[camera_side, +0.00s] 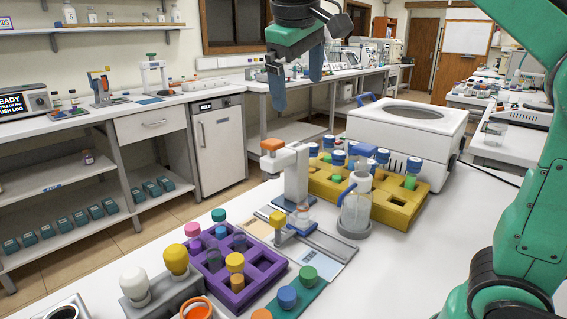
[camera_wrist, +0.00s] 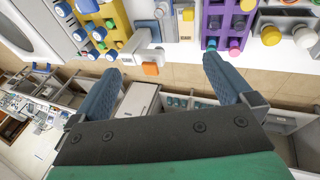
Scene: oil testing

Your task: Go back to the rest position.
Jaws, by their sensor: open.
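My gripper (camera_side: 297,84) is raised above the bench in the side view, well over the small stand with the orange top. Its two blue fingers are apart with nothing between them. In the wrist view my gripper (camera_wrist: 163,82) shows the same wide gap, with floor and cabinets visible beyond it. My green arm comes in from the right side of the side view.
The bench holds a purple rack (camera_side: 213,277), a yellow rack (camera_side: 331,184) with blue-capped tubes, an orange-topped stand (camera_side: 297,181), a clear bottle (camera_side: 355,211) and a white centrifuge (camera_side: 378,130). The air around my gripper is clear.

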